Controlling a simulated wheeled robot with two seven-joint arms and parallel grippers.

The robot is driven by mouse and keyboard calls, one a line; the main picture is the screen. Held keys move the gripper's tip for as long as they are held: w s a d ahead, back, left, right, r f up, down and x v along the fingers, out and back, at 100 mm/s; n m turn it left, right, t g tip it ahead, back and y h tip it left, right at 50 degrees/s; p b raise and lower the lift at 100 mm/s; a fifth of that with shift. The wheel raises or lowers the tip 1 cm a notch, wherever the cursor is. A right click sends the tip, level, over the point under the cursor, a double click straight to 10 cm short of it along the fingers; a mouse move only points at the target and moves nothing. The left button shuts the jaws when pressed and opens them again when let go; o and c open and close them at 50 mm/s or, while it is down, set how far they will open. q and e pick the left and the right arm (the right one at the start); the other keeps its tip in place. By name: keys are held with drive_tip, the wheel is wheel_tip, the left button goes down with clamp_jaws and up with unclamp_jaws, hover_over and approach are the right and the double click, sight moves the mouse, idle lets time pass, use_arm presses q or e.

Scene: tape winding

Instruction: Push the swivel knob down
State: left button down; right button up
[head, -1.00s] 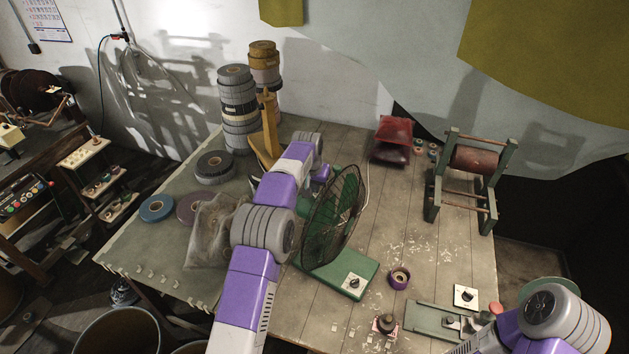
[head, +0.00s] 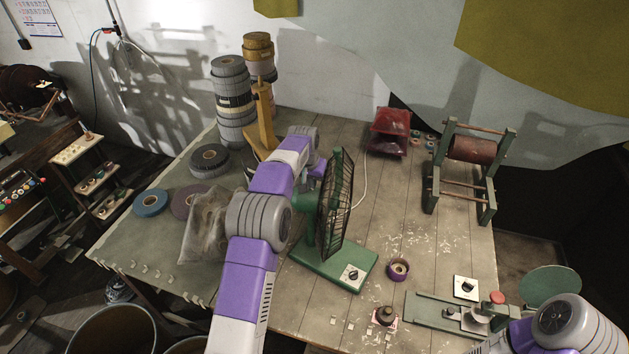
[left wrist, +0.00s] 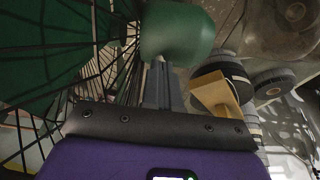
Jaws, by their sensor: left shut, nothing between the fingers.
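A green desk fan with a wire grille (head: 336,205) stands on a square green base (head: 330,270) on the table. Its grille is nearly edge-on in the head view. My left arm reaches behind the fan, and my left gripper (left wrist: 160,85) shows best in the left wrist view. It is shut and empty, its fingertips at the edge of the rounded green motor housing (left wrist: 178,32); I cannot tell whether they touch. The swivel knob cannot be made out in either view. My right arm shows at the lower right, but its gripper is out of view.
A dial (head: 352,275) sits on the fan base. A purple tape roll (head: 398,270) lies to its right. Tape stacks (head: 233,105) and a yellow stand (head: 263,120) are behind my left arm. A plastic bag (head: 205,225) lies left of it. A winding frame (head: 465,170) stands at the right.

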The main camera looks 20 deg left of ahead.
use_arm(q)
drive_tip(key=shift+r+p, duration=0.45)
drive_tip(key=shift+r, duration=0.1)
wheel_tip(320, 180, up, 3)
drive_tip(key=p, duration=0.3)
wheel_tip(320, 180, up, 10)
drive_tip(key=f+b, duration=0.1)
hover_over(311, 193)
drive_tip(key=s, duration=0.3)
drive_tip(key=shift+d+r, duration=0.15)
drive_tip(key=shift+r, duration=0.1)
